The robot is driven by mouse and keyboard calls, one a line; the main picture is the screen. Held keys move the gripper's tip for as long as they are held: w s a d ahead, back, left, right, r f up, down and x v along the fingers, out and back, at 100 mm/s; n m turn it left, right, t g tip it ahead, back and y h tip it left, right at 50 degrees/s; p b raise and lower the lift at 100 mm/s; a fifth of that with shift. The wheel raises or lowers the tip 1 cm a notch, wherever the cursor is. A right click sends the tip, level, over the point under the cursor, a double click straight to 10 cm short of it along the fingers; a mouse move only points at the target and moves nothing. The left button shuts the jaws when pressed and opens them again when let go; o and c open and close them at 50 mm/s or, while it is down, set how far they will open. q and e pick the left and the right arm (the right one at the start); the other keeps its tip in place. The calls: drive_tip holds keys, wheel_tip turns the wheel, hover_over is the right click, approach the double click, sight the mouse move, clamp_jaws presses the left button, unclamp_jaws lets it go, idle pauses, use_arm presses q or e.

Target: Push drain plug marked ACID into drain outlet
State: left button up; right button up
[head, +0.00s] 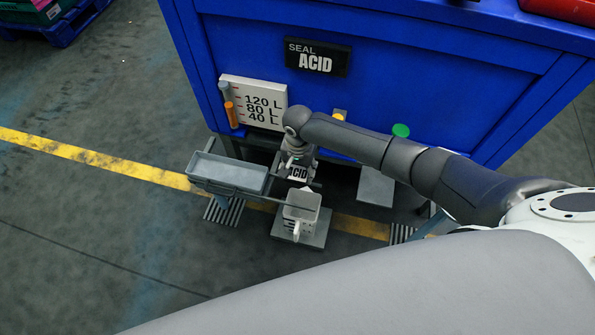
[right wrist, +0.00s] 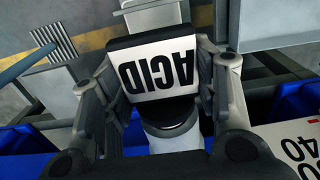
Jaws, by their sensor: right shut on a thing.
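The drain plug marked ACID (head: 298,173) is at the lower front of the blue tank, below my right arm's end. In the right wrist view, its white label (right wrist: 160,72) with black letters fills the space between the two fingers. My right gripper (head: 299,161) is shut on the plug, with a finger on each side. A pale round part (right wrist: 172,132) lies just below the label in the wrist view; I cannot tell whether it is the drain outlet. The contact between plug and outlet is hidden. My left gripper is not in view.
The blue tank (head: 420,62) bears a SEAL ACID sign (head: 318,58) and a litre gauge (head: 255,102). Yellow (head: 340,115) and green (head: 401,130) round parts sit along its lower edge.

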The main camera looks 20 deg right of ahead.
sight(299, 168)
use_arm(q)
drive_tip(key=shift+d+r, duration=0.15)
use_arm(e)
drive_tip(key=shift+w+d, duration=0.1)
drive_tip(key=shift+w, duration=0.1)
drive_tip(key=o, duration=1.1)
drive_tip(key=shift+o, duration=0.2)
drive_tip(key=shift+r, duration=0.1)
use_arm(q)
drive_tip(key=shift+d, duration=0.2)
use_arm(e)
drive_tip(key=shift+r, duration=3.95)
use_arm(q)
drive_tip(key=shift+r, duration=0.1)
